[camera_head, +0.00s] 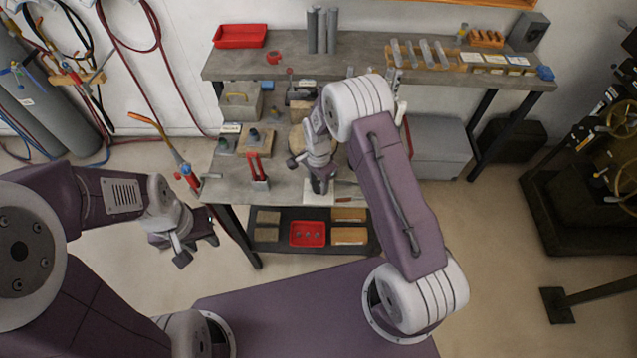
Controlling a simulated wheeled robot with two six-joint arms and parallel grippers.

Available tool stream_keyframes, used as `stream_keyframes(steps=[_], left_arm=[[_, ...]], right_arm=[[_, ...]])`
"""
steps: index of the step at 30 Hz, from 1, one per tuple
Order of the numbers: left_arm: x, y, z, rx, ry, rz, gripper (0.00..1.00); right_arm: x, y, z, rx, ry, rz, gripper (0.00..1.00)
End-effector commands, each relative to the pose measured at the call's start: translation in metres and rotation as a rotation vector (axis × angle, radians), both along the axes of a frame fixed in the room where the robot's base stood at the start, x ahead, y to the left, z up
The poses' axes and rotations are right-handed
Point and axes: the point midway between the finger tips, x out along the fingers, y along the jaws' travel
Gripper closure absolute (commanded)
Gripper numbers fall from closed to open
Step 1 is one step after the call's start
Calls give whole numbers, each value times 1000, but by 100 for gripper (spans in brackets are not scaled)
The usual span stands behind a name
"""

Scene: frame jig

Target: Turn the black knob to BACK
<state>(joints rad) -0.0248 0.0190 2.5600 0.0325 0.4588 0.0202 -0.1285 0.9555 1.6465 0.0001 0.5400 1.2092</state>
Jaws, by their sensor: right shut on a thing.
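My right gripper (320,187) points down over a small white plate (318,198) near the front edge of the workbench. It is shut on a small dark thing at the plate, which looks like the black knob; the fingers hide most of it, and I cannot read its pointing direction or any marking. My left gripper (197,250) hangs open and empty in front of the bench's left end, away from the plate.
The lower shelf holds a red tray (293,240) and wooden blocks (349,236). A raised shelf (365,58) stands behind.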

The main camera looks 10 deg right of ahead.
Motion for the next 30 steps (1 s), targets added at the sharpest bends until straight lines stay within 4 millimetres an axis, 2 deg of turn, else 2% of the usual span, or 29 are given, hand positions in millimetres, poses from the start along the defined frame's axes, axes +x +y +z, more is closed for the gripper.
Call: stream_keyframes(steps=[9,10,12,22,25,30], left_arm=[[0,0,0,0,0,0,64],[0,0,0,0,0,0,64],[0,0,0,0,0,0,64],[0,0,-1,0,0,0,64],[0,0,-5,0,0,0,64],[0,0,-10,0,0,0,64]], right_arm=[[3,0,2,1,-10,0,100],[3,0,2,1,-10,0,54],[3,0,2,1,-8,0,41],[1,0,4,1,-3,0,41],[2,0,20,1,-8,0,41],[3,0,59,2,-9,0,41]])
